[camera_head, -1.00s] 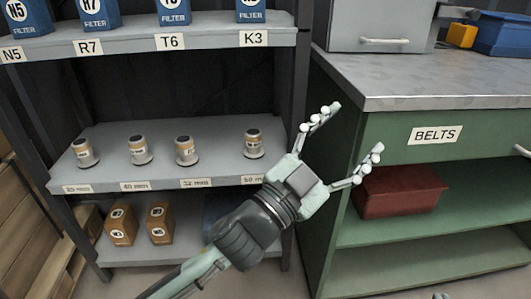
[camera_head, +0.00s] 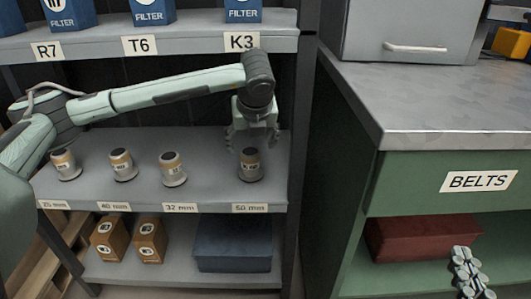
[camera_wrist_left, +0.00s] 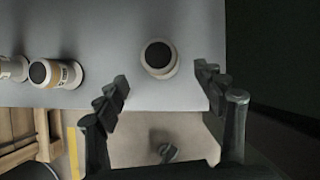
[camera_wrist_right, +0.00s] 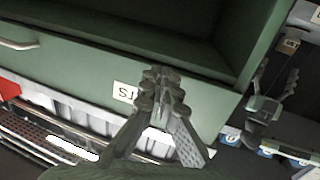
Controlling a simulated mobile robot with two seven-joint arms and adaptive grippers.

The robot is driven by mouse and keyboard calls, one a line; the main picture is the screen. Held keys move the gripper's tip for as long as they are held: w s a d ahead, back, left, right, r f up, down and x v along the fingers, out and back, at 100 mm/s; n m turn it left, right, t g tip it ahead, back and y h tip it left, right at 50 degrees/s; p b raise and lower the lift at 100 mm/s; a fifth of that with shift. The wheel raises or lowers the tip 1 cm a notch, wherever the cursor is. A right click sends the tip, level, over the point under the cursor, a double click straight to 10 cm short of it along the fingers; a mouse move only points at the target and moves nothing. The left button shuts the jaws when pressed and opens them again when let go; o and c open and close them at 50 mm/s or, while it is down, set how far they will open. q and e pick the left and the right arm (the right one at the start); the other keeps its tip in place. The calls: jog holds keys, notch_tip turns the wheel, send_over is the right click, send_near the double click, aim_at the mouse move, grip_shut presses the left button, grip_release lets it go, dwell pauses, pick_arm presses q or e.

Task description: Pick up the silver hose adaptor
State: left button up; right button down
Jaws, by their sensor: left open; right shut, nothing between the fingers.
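Several hose adaptors stand upright in a row on the middle shelf (camera_head: 215,188), each silver-grey with a flared base and dark top; tan bands show on some. The rightmost adaptor (camera_head: 250,166) is behind the "50 mm" label. My left gripper (camera_head: 252,138) is open, fingers pointing down, just above this adaptor. In the left wrist view the adaptor (camera_wrist_left: 158,58) lies ahead, roughly between the open fingertips (camera_wrist_left: 163,78), with no visible contact. The other adaptors (camera_head: 173,168) stand to the left. My right gripper (camera_head: 468,270) is shut and empty before the green cabinet; its closed fingertips (camera_wrist_right: 162,78) show in the right wrist view.
Blue filter boxes (camera_head: 153,12) stand on the shelf above, close over my left arm. Orange boxes (camera_head: 150,240) and a blue box (camera_head: 232,245) are below. A dark rack post (camera_head: 300,150) is right of the adaptor. The green cabinet (camera_head: 420,190) holds a red box (camera_head: 400,238).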

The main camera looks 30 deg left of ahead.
aim_at(250, 153)
pick_arm(q)
jog(key=shift+w+a+f, duration=0.25)
jog(key=shift+w+a, duration=0.15)
jog(key=shift+a, duration=0.15)
jog(key=shift+x, duration=0.85)
jog(key=x, duration=0.4)
jog(key=shift+d+f, duration=0.1)
jog(key=shift+f, duration=0.2)
jog(key=shift+w+f, duration=0.1)
jog(key=shift+f, duration=0.1)
pick_arm(e)
jog(key=shift+a+r+t, duration=0.3)
jog(key=shift+a+r, duration=0.05)
jog(key=shift+r, duration=0.45)
pick_arm(q)
jog(key=shift+c, duration=0.6)
jog(key=shift+r, duration=0.1)
jog(key=c, duration=1.4)
